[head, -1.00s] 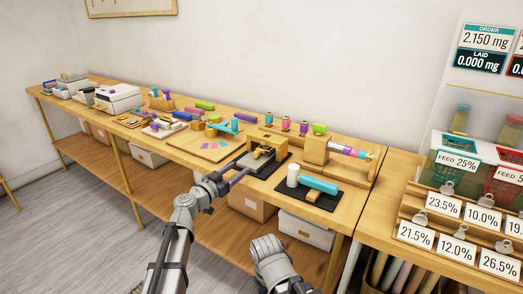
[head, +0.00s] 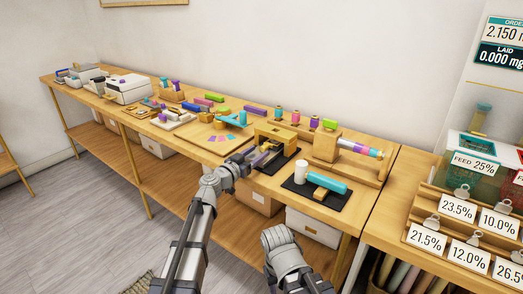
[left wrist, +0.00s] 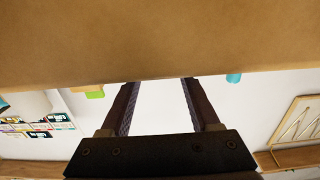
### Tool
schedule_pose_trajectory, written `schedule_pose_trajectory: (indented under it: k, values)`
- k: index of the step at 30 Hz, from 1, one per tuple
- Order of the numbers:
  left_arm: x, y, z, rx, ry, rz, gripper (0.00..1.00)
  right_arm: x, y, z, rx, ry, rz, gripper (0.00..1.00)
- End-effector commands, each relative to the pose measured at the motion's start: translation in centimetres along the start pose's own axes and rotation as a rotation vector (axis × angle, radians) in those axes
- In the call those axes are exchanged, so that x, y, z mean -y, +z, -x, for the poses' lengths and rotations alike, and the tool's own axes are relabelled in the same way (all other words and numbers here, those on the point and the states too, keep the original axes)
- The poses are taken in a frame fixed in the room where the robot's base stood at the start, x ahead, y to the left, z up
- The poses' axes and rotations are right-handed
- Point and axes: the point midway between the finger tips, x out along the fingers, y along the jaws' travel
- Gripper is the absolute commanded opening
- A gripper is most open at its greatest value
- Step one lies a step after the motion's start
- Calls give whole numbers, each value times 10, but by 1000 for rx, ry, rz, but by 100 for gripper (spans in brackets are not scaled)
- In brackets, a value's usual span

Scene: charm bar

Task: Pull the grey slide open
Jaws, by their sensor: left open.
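A wooden fixture (head: 276,133) with an open frame stands on a dark mat near the front edge of the workbench in the head view. My left gripper (head: 262,157) reaches in from the left at the front of this fixture, with its fingers covering the fixture's lower front. The grey slide cannot be clearly made out there. In the left wrist view my left gripper (left wrist: 160,85) is open, with nothing visible between its fingers. A broad tan surface fills the top of that view beyond the fingertips. My right gripper (head: 280,240) is low, in front of the bench; its jaw state is unclear.
Right of the fixture, a black mat (head: 296,192) holds a white cylinder (head: 301,172) and a teal bar (head: 327,182). A wooden stand (head: 326,145) with a striped rod is behind. A board (head: 200,140) with coloured pieces lies left. White boxes (head: 313,227) sit below.

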Motion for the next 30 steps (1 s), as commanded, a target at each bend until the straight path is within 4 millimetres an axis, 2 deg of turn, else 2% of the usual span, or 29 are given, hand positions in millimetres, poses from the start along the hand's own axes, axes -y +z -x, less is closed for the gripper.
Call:
schedule_pose_trajectory:
  k: [1, 6, 14, 30]
  values:
    - [1, 0, -12, 0, 1, 0, 62, 0, 0, 0, 0, 0, 0, 50]
    - [1, 0, -30, 0, 1, 0, 62, 0, 0, 0, 0, 0, 0, 50]
    - [0, 0, -31, 0, 0, 0, 62, 0, 0, 0, 0, 0, 0, 50]
    - [0, 0, -31, 0, 0, 0, 4, 0, 0, 0, 0, 0, 0, 50]
